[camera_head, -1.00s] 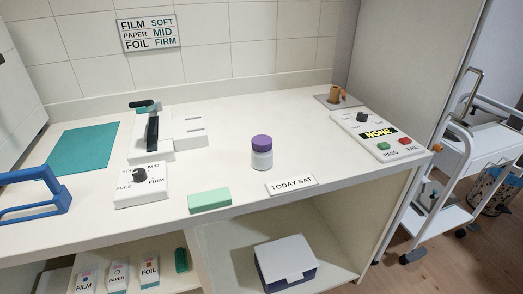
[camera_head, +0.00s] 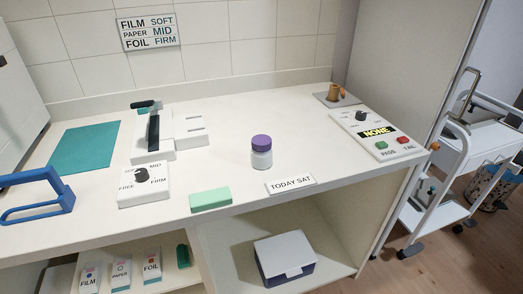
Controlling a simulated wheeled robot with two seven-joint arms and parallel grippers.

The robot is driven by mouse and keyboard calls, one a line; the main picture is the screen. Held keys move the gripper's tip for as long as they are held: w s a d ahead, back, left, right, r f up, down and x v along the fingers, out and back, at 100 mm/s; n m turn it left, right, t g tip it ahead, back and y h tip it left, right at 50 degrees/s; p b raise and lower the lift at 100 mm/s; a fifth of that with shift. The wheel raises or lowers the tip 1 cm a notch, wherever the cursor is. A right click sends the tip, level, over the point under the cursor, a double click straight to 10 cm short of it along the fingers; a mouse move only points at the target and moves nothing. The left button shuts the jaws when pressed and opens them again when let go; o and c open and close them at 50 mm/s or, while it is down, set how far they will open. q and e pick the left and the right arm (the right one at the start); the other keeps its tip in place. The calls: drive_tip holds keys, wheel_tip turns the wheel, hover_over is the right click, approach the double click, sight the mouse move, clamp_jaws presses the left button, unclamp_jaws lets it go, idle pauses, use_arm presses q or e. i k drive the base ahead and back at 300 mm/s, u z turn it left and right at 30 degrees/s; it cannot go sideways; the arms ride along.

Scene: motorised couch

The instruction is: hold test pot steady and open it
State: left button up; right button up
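The test pot, a small white jar (camera_head: 261,160) with a purple lid (camera_head: 261,142), stands upright near the middle of the white counter (camera_head: 330,140). The lid sits on the jar. Nothing touches the pot. Neither of my grippers is in view.
A green block (camera_head: 210,200) and a "TODAY SAT" sign (camera_head: 291,184) lie near the front edge. A dial box (camera_head: 144,188), a white press-like device (camera_head: 165,140) and a blue frame (camera_head: 40,197) stand left. A button panel (camera_head: 378,138) is right. Counter around the pot is mostly clear.

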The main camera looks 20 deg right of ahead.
sight(259, 159)
drive_tip(key=u, duration=3.15)
drive_tip(key=k, duration=2.05)
drive_tip(key=z, duration=1.95)
